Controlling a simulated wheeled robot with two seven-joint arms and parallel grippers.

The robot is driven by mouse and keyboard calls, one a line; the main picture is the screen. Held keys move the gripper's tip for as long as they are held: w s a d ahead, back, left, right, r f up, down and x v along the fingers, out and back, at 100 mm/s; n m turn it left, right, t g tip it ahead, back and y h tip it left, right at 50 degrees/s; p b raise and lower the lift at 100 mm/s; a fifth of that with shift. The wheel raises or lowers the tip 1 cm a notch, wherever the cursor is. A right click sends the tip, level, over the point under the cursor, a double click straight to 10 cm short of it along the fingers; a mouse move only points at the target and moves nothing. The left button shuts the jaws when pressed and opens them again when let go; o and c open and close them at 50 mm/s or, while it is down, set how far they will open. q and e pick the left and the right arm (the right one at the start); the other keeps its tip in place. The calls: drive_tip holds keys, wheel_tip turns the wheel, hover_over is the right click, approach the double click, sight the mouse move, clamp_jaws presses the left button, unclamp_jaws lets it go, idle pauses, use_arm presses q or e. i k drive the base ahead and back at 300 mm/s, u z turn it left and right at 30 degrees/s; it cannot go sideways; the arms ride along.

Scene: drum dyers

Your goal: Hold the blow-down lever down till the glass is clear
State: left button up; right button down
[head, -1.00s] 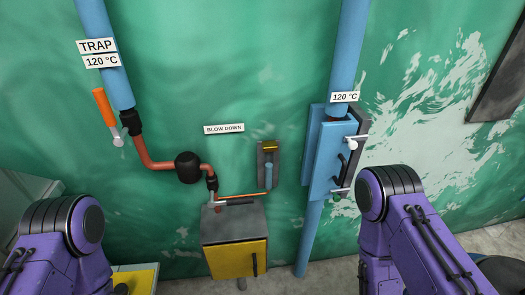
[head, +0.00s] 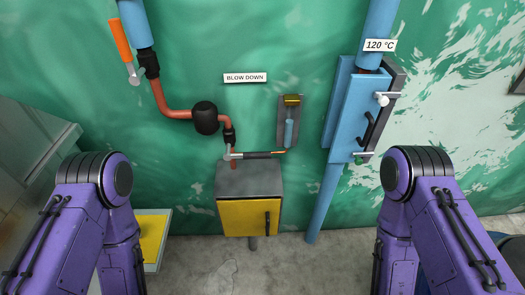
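The blow-down lever (head: 255,155) is a dark grip on a pale metal valve, lying about level just above a grey box with a yellow door (head: 248,215). The "BLOW DOWN" label (head: 245,77) is on the green wall above it. The glass (head: 289,133) is a small blue-looking tube in a grey holder with a yellow top, right of the lever. My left arm comes in at lower left and my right arm at lower right. Neither gripper shows, and nothing of mine touches the lever.
An orange-handled valve (head: 121,41) sits on the blue pipe at upper left, leading to a copper pipe with a black bulb (head: 206,117). A blue cabinet (head: 350,110) is on the right pipe. A yellow-topped stand (head: 152,240) is at lower left. Floor before the box is clear.

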sight(251, 156)
drive_tip(key=z, duration=0.55)
drive_tip(key=k, duration=1.3)
drive_tip(key=z, duration=0.75)
drive_tip(key=i, duration=1.45)
drive_tip(key=u, duration=1.15)
drive_tip(key=i, duration=0.65)
drive_tip(key=u, duration=0.8)
